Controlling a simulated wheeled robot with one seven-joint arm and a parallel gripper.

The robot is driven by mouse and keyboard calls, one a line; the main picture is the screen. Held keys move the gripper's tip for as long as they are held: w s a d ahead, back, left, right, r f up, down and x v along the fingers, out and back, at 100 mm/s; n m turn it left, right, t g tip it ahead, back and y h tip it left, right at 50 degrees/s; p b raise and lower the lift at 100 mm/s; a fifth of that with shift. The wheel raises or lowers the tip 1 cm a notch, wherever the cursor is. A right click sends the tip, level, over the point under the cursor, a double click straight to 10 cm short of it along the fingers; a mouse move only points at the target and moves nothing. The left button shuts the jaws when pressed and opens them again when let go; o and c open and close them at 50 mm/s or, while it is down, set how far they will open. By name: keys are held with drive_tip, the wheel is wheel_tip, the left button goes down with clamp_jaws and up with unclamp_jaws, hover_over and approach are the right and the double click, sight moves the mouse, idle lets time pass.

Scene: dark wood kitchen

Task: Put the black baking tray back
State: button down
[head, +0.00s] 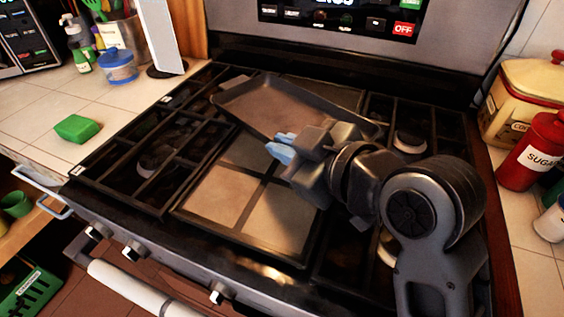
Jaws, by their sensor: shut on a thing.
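The black baking tray (262,103) is a shallow dark rectangle at the back middle of the stove top, turned at an angle to the burners. My gripper (282,148) is at the tray's near edge, reaching in from the right, with its light blue fingertips close together. It is shut on the tray's near rim. The exact grip is partly hidden by the fingers. I cannot tell whether the tray rests on the grates or is held just above them.
The stove top (240,205) has dark grates on both sides and a flat griddle in the middle. A green sponge (77,128) and a blue-lidded jar (119,67) are on the left counter. A red sugar canister (533,152) and a cream canister (522,100) stand at the right.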

drive_tip(key=shift+w+a+f, duration=0.2)
drive_tip(key=shift+w+f, duration=0.15)
drive_tip(key=shift+w, duration=0.2)
drive_tip(key=shift+w+a+f, duration=0.15)
drive_tip(key=shift+w+f, duration=0.15)
drive_tip(key=shift+w, duration=0.2)
drive_tip(key=shift+f, duration=1.95)
drive_tip(key=shift+f, duration=0.35)
drive_tip(key=c, duration=1.3)
unclamp_jaws()
drive_tip(key=shift+o, duration=0.2)
